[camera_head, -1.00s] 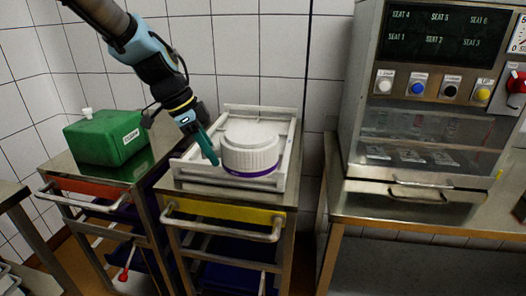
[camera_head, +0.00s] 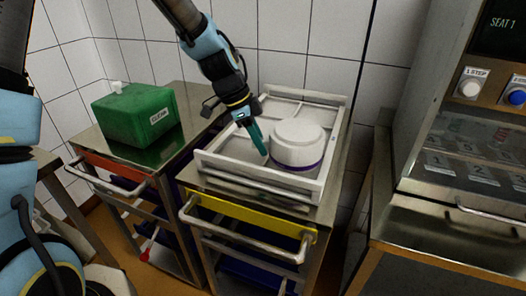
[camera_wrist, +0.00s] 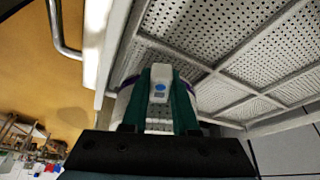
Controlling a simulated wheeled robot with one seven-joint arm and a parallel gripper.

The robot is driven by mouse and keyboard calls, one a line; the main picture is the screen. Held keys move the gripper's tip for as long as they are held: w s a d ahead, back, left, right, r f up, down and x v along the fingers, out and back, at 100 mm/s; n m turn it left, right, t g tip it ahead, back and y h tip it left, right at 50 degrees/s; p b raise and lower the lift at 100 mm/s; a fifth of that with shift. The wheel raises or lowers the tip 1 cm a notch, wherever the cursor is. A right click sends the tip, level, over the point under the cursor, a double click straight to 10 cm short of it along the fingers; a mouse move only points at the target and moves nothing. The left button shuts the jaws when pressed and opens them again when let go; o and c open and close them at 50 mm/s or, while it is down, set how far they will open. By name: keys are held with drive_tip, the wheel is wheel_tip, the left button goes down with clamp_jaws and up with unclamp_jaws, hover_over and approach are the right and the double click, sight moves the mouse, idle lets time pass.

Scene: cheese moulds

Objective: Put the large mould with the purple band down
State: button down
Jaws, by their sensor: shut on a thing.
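The large white mould (camera_head: 299,144) has a purple band around its lower edge. It is upright in the front right part of the white divided tray (camera_head: 225,178), and whether its base touches the tray floor is hard to tell. My gripper (camera_head: 261,146) comes down at the mould's left side. In the wrist view my gripper (camera_wrist: 158,98) is shut on a white tab with a blue dot at the mould's side. The mould's white wall and purple band (camera_wrist: 194,89) show behind the fingers, partly hidden by them.
The tray lies on a steel cart with a yellow front (camera_head: 246,219). A green canister (camera_head: 135,115) stands on the red-fronted cart to its left. A steel machine with buttons (camera_head: 470,150) stands to the right. The tray's other visible compartments are empty.

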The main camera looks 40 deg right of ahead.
drive_tip(key=shift+f+p, duration=0.5)
drive_tip(key=shift+f, duration=1.4)
drive_tip(key=c, duration=0.7)
unclamp_jaws()
drive_tip(key=shift+f, duration=0.1)
